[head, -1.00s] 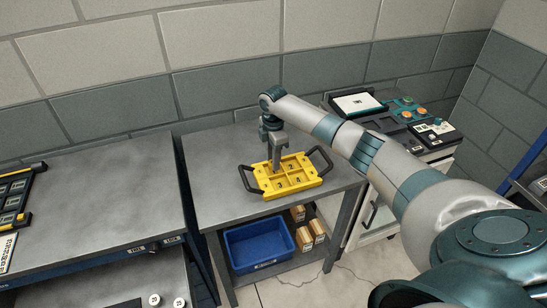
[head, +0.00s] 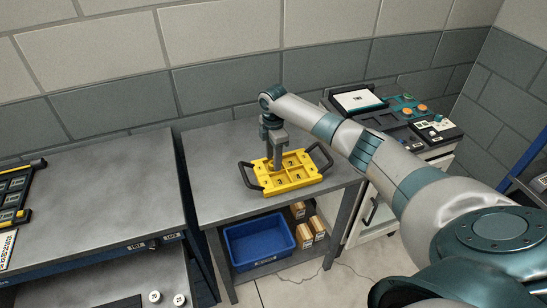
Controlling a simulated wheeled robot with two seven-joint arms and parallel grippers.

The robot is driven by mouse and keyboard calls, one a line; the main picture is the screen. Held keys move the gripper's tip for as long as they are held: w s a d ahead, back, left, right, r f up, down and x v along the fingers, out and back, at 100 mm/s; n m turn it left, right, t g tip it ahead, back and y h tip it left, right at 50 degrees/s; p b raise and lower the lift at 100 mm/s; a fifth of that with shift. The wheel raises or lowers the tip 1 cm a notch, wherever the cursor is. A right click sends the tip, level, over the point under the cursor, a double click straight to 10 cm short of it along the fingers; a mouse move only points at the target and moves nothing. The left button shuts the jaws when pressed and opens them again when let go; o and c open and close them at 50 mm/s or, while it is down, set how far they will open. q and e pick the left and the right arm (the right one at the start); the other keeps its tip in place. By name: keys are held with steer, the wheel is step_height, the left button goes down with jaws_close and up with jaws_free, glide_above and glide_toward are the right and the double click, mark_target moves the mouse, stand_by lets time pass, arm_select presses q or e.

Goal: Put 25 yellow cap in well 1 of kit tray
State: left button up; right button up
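The yellow kit tray (head: 292,187) lies on the grey table with a dark handle at each end. Its numbered wells face up, and the numerals are small. My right gripper (head: 278,166) points down over the back-left part of the tray, with its fingertips at or just above a well there. The fingers hide part of that well. I cannot make out a yellow cap at the fingertips or in the wells, nor whether the fingers are open or shut. My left gripper is not in view.
A blue bin (head: 258,242) and small cardboard boxes (head: 307,230) sit on the shelf under the table. A control console (head: 405,110) stands at the right. The left bench (head: 90,200) is mostly clear, with white round pieces (head: 155,297) on its lower level.

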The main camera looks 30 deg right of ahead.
steer(key=shift+r, duration=0.1)
stand_by(0.3)
step_height(320, 180, up, 17)
steer(key=b, duration=0.5)
steer(key=shift+r, duration=0.15)
stand_by(0.6)
